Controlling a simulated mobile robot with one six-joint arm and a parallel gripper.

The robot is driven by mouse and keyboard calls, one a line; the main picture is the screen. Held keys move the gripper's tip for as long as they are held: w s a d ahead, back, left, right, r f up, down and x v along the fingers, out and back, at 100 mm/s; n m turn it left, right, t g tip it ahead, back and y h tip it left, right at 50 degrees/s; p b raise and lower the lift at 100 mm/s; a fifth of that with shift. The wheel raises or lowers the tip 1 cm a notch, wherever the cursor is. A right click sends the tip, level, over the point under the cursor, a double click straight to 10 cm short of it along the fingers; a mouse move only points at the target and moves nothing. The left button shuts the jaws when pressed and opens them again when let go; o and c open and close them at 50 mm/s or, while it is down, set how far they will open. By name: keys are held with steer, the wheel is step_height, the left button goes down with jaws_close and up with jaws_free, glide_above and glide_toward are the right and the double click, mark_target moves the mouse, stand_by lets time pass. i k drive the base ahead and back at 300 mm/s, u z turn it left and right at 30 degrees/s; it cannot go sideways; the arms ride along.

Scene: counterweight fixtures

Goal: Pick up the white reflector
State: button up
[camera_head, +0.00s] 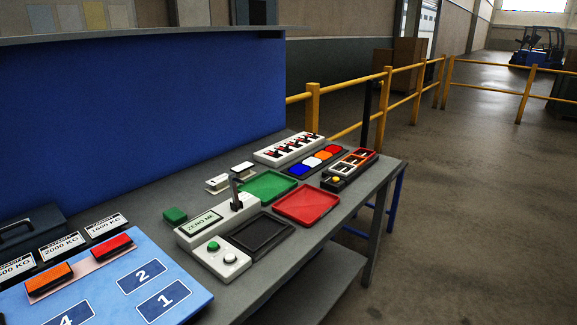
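The likely white reflector (311,162) is a small white piece in a dark holder (297,177) toward the far end of the grey table. It lies in a row between a blue piece (298,169) and an orange piece (322,155), with a red piece (333,149) at the row's far end. Two small white-topped blocks, one nearer (217,184) and one farther (242,168), stand left of the holder; I cannot tell what they are. My gripper is not in view.
A green tray (269,198), a red tray (328,212) and a black tray (288,227) lie nearer. A display box (188,239), a switch strip (271,160) and a red-black unit (330,184) surround them. A blue panel (150,110) rises behind; yellow railings (343,132) stand beyond the table.

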mark_target(246, 165)
steer(key=z, duration=0.3)
steer(key=k, duration=1.05)
steer(key=u, duration=0.5)
steer(key=k, duration=0.45)
steer(key=u, duration=0.6)
steer(key=i, duration=1.55)
steer(key=z, duration=0.5)
